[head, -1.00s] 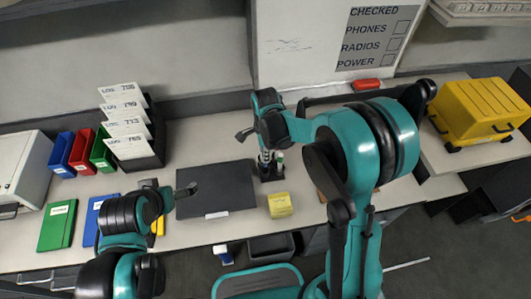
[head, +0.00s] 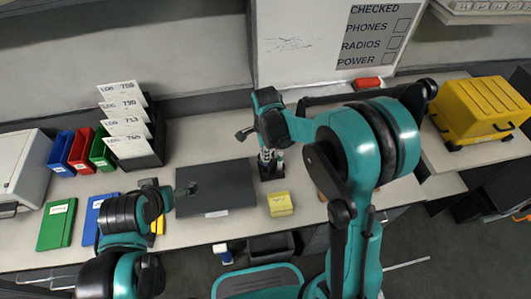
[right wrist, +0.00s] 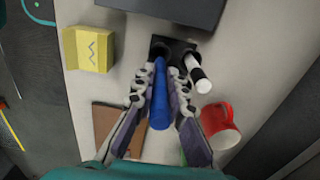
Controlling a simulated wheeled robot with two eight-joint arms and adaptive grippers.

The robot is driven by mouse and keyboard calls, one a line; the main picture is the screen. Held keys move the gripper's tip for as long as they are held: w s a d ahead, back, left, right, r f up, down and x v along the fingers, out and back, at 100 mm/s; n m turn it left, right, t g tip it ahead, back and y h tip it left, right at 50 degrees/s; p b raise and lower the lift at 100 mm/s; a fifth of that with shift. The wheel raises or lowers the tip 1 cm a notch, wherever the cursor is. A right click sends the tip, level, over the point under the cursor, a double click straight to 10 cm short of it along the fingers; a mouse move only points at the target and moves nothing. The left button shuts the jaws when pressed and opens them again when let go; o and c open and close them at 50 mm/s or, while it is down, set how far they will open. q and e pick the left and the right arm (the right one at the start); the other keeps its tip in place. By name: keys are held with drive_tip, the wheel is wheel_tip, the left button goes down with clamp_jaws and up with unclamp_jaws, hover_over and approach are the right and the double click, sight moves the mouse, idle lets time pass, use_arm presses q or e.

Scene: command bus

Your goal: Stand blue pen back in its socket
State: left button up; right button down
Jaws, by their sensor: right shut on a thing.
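In the right wrist view, my right gripper (right wrist: 160,75) is shut on the blue pen (right wrist: 159,100), with one finger on each side of it. The pen's far end is at the left socket of the black holder (right wrist: 178,45); I cannot tell how deep it sits. A black and white pen (right wrist: 198,75) stands in the other socket. In the head view, my right gripper (head: 268,155) is right above the holder (head: 270,173), and the arm hides most of the pen.
A yellow note block (head: 280,204) stands in front of the holder. A red mug (right wrist: 219,125) is close to the pens in the right wrist view. A file rack (head: 150,150), coloured bins (head: 81,151) and a yellow case (head: 478,110) stand farther off.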

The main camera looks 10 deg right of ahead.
drive_tip(key=shift+f+b, duration=0.3)
drive_tip(key=shift+f+b, duration=0.7)
drive_tip(key=shift+f, duration=0.15)
drive_tip(key=shift+f, duration=0.2)
idle(0.3)
drive_tip(key=shift+f+b, duration=0.65)
drive_tip(key=shift+b, duration=0.05)
drive_tip(key=shift+f, duration=0.1)
drive_tip(key=shift+f+b, duration=0.7)
drive_tip(key=c, duration=1.5)
unclamp_jaws()
